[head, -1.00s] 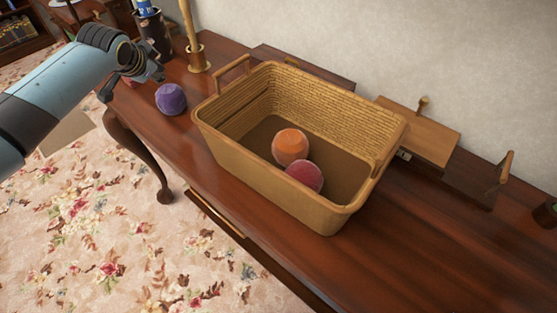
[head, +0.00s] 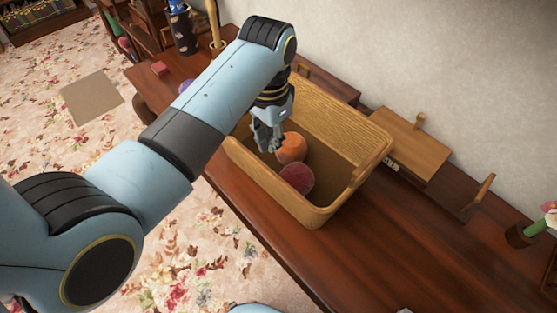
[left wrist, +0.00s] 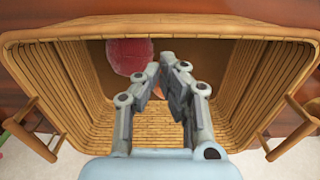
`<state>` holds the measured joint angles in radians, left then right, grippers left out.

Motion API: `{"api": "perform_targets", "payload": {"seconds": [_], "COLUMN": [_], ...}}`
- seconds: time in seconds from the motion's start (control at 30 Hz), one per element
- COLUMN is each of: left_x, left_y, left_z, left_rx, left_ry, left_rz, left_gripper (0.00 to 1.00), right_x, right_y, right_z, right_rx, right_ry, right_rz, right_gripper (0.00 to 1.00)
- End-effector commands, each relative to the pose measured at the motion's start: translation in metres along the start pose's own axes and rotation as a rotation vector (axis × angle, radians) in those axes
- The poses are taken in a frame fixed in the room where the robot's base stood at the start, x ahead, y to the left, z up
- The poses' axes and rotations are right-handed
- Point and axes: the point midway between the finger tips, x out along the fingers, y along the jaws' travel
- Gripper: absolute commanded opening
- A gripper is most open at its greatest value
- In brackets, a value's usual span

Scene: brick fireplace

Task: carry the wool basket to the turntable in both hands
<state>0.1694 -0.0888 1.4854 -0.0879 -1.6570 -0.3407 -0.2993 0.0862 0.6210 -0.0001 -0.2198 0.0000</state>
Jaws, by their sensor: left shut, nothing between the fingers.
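The wool basket (head: 345,118) is a tan woven rectangular basket standing upright on the dark wooden table. An orange wool ball (head: 291,147) and a red wool ball (head: 296,179) lie inside it. My left gripper (head: 268,145) points down into the basket, beside the orange ball, shut and empty. In the left wrist view, the fingers (left wrist: 165,70) meet over the basket's inside, mostly hiding the orange ball; the red ball (left wrist: 130,57) is left of them. The basket's handles show at both sides (left wrist: 30,130). My right gripper is not in view. I cannot make out a turntable.
A wooden board (head: 410,142) lies behind the basket against the wall. A potted flower (head: 535,228) stands at the far right. A purple ball (head: 186,86) is partly hidden behind my arm. The table right of the basket is mostly clear.

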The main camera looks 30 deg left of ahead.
Motion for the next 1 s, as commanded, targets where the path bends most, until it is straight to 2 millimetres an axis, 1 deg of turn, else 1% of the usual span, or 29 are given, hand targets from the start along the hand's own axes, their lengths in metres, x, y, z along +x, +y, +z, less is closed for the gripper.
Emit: {"api": "perform_targets", "payload": {"seconds": [0.17,0.2,0.4,0.5,0.6,0.7,1.0], "left_x": [0.026,0.034,0.070,0.084,0.092,0.096,0.097], "left_y": [0.000,0.000,0.000,-0.001,-0.001,-0.001,-0.001], "left_z": [0.001,0.001,0.000,0.000,0.000,0.000,0.000], "left_rx": [0.001,0.001,0.001,0.001,0.000,0.000,0.000], "left_ry": [-0.003,-0.004,-0.001,0.000,0.000,0.002,0.002], "left_rz": [0.001,0.002,0.001,0.000,0.000,0.000,-0.001], "left_gripper": [0.00,0.00,0.00,0.00,0.00,0.00,0.00], "right_x": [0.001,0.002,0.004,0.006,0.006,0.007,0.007], "right_y": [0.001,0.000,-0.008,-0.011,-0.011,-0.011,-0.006], "right_z": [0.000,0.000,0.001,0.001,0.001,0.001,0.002], "right_rx": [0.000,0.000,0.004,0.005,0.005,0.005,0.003], "right_ry": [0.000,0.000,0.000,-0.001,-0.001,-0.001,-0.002], "right_rz": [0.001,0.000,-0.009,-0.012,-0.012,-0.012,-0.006], "right_gripper": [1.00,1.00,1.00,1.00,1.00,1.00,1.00]}}
